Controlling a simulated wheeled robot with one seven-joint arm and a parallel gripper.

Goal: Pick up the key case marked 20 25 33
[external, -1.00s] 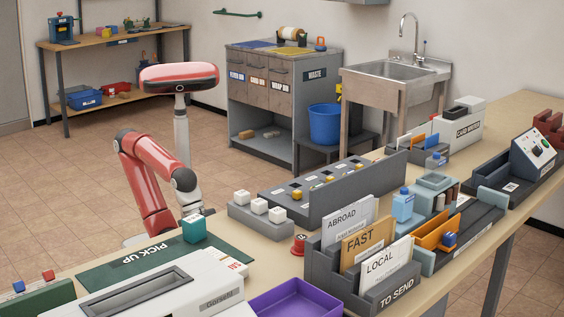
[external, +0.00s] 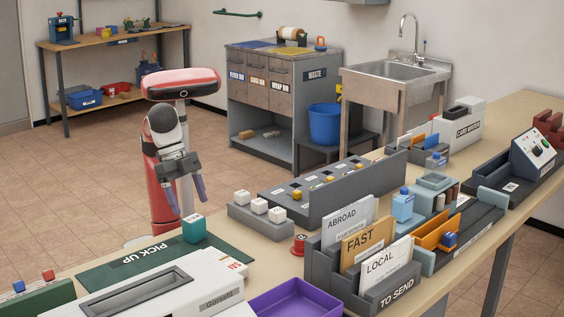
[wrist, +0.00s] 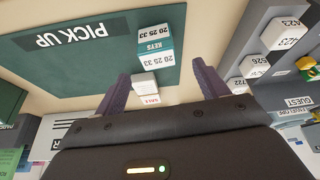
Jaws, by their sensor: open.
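The key case (external: 194,229) is a small teal block with a pale top, standing on the right part of the green PICK UP mat. In the wrist view my gripper (wrist: 162,80) shows two purple fingers wide apart, with the case ahead of the gap.
The green mat (external: 120,268) extends left of the case. A grey holder with white blocks (external: 259,207) stands to the right. A white machine (external: 170,300) and a purple tray (external: 295,300) are at the front. A red-topped round item (external: 299,244) stands near the TO SEND rack (external: 345,290).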

